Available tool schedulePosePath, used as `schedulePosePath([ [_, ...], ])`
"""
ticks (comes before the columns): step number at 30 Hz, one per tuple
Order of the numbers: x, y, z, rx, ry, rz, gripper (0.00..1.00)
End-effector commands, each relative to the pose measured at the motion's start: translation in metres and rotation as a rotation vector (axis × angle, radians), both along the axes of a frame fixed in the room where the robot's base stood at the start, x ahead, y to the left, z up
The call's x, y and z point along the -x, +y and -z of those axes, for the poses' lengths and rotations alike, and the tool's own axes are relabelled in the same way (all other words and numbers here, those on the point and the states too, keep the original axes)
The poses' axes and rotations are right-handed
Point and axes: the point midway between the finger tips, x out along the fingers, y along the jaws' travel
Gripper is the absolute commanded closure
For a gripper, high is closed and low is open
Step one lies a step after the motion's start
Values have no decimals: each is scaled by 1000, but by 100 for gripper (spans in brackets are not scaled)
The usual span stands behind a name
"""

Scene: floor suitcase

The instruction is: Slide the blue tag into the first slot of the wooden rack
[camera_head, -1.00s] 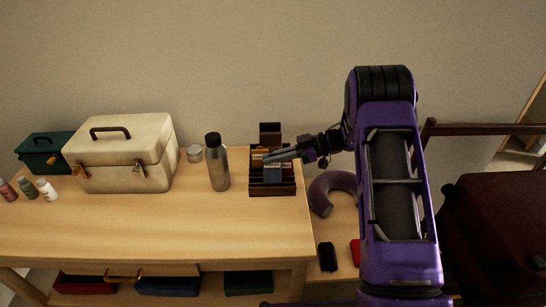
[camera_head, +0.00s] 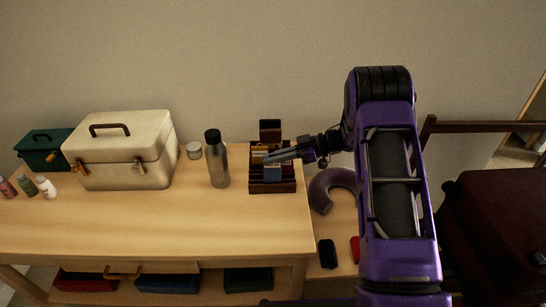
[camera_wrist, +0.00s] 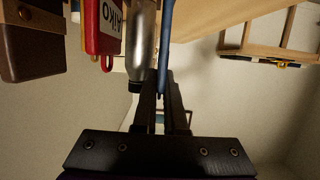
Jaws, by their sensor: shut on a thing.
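The wooden rack (camera_head: 290,187) is a dark brown slotted block at the right end of the table. My gripper (camera_head: 268,158) reaches over it from the right, with its fingers shut on the blue tag (camera_head: 272,174). The tag hangs below the fingers, over or at the rack's slots; I cannot tell whether its lower edge is inside one. In the wrist view my gripper (camera_wrist: 163,85) pinches the blue tag (camera_wrist: 166,40), seen edge-on as a thin strip. A red tag (camera_wrist: 103,28) with a white label is beside it, apart from the fingers.
A yellow tag (camera_head: 258,152) stands at the rack's back left. A metal bottle (camera_head: 217,165) stands just left of the rack. A cream case (camera_head: 125,155) is further left. A grey neck pillow (camera_head: 322,190) lies to the right. The table front is clear.

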Motion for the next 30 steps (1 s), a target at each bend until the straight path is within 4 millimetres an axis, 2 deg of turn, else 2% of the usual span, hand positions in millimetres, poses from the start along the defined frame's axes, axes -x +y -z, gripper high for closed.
schedulePosePath([
  [30, 0, 0, 26, 0, -1, 0, 100],
])
